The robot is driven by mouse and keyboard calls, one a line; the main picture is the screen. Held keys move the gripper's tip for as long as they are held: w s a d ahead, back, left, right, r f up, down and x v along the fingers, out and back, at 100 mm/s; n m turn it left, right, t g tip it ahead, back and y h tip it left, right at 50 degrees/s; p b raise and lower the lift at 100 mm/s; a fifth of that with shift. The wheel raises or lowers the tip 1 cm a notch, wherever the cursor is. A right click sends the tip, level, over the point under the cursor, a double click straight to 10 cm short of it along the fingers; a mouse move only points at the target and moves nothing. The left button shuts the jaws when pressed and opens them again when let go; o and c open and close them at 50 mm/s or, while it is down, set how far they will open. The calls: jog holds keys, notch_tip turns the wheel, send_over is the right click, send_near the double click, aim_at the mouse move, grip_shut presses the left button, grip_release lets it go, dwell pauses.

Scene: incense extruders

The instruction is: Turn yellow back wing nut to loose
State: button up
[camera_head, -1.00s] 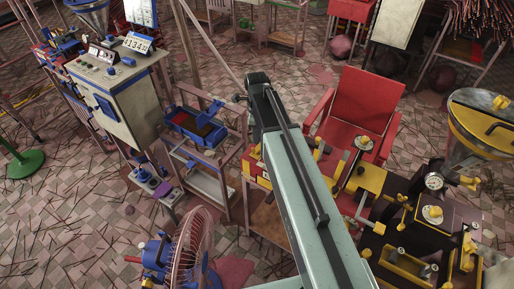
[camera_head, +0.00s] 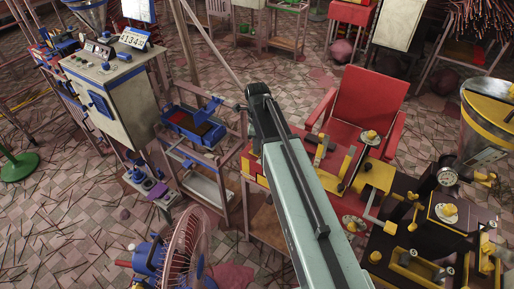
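The yellow extruder machine stands at the right, with a dark table, a round gauge (camera_head: 447,175) and yellow fittings. Several yellow wing-nut-like knobs show on it: one on a pale disc at the back (camera_head: 371,134), one on a disc at the right (camera_head: 448,210), and one on a disc nearer my arm (camera_head: 353,223). I cannot tell which is the back wing nut, nor how tight any of them is. My pale green arm reaches up from the bottom, left of the yellow machine. My gripper is not visible.
A red chair (camera_head: 370,105) stands behind the yellow machine. A metal hopper (camera_head: 487,125) rises at the right. A caged fan (camera_head: 187,250) is at the lower left of my arm. A blue-fitted machine (camera_head: 110,95) stands further left. Tiled floor (camera_head: 70,220) is open at the left.

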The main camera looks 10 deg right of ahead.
grip_shut()
jog(key=shift+n, duration=0.4)
jog(key=n, duration=0.2)
jog(key=shift+n, duration=0.4)
jog(key=n, duration=0.4)
jog(key=shift+n, duration=0.3)
jog(key=n, duration=0.5)
jog(key=shift+n, duration=2.7)
